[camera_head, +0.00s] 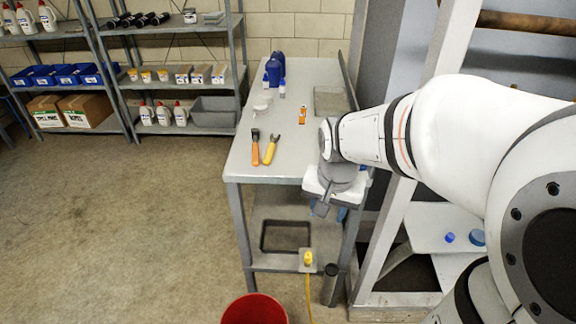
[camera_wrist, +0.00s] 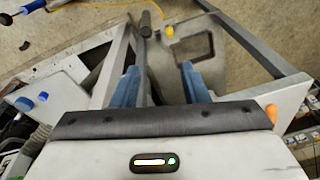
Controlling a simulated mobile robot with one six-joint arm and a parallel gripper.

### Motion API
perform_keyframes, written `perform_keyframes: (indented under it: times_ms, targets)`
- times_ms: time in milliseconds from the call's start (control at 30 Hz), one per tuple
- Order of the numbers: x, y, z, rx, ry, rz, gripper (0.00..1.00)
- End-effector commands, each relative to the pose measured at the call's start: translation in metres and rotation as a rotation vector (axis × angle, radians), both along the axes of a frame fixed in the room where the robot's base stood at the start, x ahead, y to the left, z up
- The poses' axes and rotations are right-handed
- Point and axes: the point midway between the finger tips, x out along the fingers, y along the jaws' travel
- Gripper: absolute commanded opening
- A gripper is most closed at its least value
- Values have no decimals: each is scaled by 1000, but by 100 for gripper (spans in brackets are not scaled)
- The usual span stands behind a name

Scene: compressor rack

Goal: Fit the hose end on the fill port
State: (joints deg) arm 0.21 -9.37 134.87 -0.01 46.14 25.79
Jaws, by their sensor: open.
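A yellow hose end (camera_head: 308,258) stands on a small light plate at the front edge of the bench's lower shelf. Its thin yellow hose (camera_head: 309,297) hangs down to the floor. In the wrist view the yellow hose end (camera_wrist: 169,31) is ahead of the fingers, at top centre. My gripper (camera_head: 322,207) is at the bench's front right corner, above and apart from the hose end. In the wrist view the blue fingers of my gripper (camera_wrist: 158,68) are spread with nothing between them. I cannot make out which thing is the fill port.
A dark upright cylinder (camera_head: 331,285) stands just right of the hose end. A dark tray (camera_head: 285,236) lies behind it on the shelf. A red bucket (camera_head: 254,310) is on the floor in front. The bench top (camera_head: 285,180) holds orange and yellow-handled tools. Open floor lies left.

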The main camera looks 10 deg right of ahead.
Motion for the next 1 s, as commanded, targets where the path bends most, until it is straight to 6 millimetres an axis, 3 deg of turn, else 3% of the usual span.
perform_keyframes:
  times_ms: [33,300,500,633,1000]
  targets:
    - [13,0,-39,9,23,-66,41]
    - [76,0,-168,45,93,-464,41]
    - [104,1,-242,55,127,-683,41]
    - [113,0,-264,57,135,-759,41]
    - [115,0,-291,57,139,-787,41]
